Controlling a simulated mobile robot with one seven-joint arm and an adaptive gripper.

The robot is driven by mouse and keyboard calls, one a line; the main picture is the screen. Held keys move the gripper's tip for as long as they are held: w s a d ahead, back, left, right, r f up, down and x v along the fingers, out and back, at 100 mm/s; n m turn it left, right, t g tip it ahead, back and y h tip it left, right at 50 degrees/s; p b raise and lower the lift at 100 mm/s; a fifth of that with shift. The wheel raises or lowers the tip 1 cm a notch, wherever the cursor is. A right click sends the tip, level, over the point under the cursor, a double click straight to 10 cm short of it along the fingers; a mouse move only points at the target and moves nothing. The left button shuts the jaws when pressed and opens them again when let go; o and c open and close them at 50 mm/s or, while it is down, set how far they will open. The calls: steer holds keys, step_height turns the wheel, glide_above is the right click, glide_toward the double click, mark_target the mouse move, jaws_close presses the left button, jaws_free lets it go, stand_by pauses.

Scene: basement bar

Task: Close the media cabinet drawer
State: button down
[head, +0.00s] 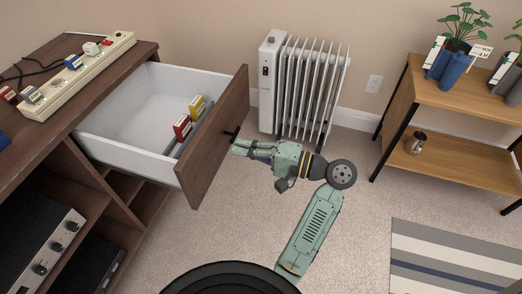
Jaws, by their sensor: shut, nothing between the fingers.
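The media cabinet (25,150) stands at the left, with a dark wood top and open shelves below. Its drawer (150,160) is pulled well out to the right. The drawer has a white inside and a brown wood front (215,135) with a small dark handle (231,133). A red item (182,127) and a yellow item (197,106) lie inside. My gripper (237,147) is shut and empty, just right of the drawer front near the handle. I cannot tell whether its fingertips touch the front.
A white power strip (80,77) with several plugs lies on the cabinet top. A white oil radiator (300,90) stands by the wall behind my arm. A wooden shelf unit (445,100) with plants is at the right. A striped rug (455,255) lies front right; carpet between is clear.

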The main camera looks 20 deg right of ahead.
mark_target(211, 140)
steer(key=x, duration=0.5)
steer(key=shift+w+a+p, duration=0.25)
steer(key=shift+a+p, duration=0.1)
steer(key=shift+p, duration=0.05)
steer(key=x, duration=3.2)
steer(key=shift+p, duration=0.3)
steer(key=shift+w+r, duration=0.1)
